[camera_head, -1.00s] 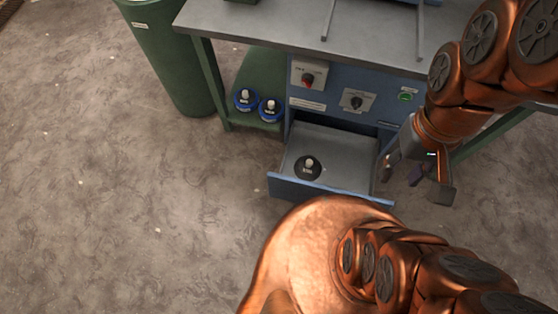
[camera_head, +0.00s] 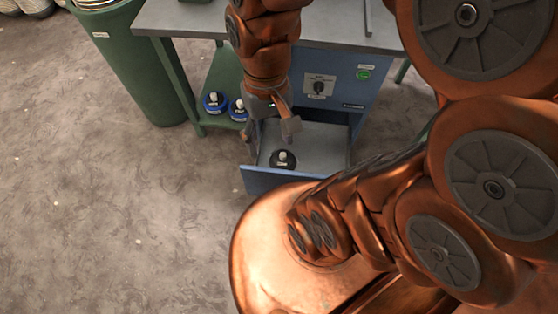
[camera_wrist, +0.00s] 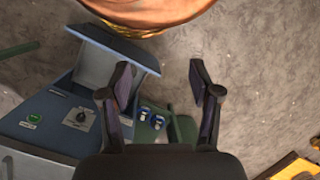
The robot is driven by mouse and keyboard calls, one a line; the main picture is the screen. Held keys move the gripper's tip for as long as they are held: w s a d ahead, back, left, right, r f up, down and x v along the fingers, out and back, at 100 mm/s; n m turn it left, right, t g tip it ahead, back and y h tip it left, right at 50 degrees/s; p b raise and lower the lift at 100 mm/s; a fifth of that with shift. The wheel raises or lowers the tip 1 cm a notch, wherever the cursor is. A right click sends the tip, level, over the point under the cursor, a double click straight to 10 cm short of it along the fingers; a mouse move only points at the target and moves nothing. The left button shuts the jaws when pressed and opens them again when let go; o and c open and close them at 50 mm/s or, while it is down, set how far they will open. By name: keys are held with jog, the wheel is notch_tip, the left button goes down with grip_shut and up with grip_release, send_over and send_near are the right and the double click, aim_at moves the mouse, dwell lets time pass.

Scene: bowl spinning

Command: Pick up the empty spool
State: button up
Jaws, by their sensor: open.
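A black round spool with a pale knob (camera_head: 283,160) lies in the open blue drawer (camera_head: 322,136) of the machine. Two blue spools, the left one (camera_head: 214,102) and the right one (camera_head: 237,110), stand on the green shelf left of the drawer; their labels are too small to read. I cannot tell from labels which is empty. My gripper (camera_head: 271,137) is open and empty. In the head view it appears just above the black spool, but its height is unclear. In the wrist view the blue spools (camera_wrist: 150,118) show between the open fingers (camera_wrist: 163,88); the black spool does not show.
The workbench top (camera_head: 190,18) stands above the green shelf (camera_head: 222,72). A green bin (camera_head: 140,68) stands to the left. The drawer front (camera_head: 275,182) sticks out toward my body. The floor at left (camera_head: 90,200) is mostly clear.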

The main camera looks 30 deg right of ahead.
jog(key=w+d+f+m+t+y+b, duration=0.1)
jog(key=w+d+f+m+y+b, duration=0.2)
jog(key=w+f+b, duration=0.6)
jog(key=w+d+f+m+y+b, duration=0.1)
jog(key=w+f+m+y+b, duration=0.3)
jog(key=f, duration=0.9)
jog(key=w+d+f+m+t+y+b, duration=0.1)
jog(key=w+d+f+m+y+b, duration=0.2)
jog(key=w+f+b, duration=0.65)
jog(key=m+t+h+b, duration=0.1)
jog(key=m+t+b, duration=0.8)
jog(key=m+b, duration=0.55)
send_near(283, 154)
jog(key=x, duration=0.5)
jog(key=shift+s+a, duration=0.2)
jog(key=b+x, duration=0.1)
jog(key=x, duration=0.1)
jog(key=b+x, duration=0.1)
jog(key=x, duration=0.1)
jog(key=shift+w+f+b, duration=0.15)
jog(key=shift+f+b, duration=0.15)
jog(key=shift+f, duration=0.2)
jog(key=shift+w+a, duration=0.2)
jog(key=shift+w, duration=0.05)
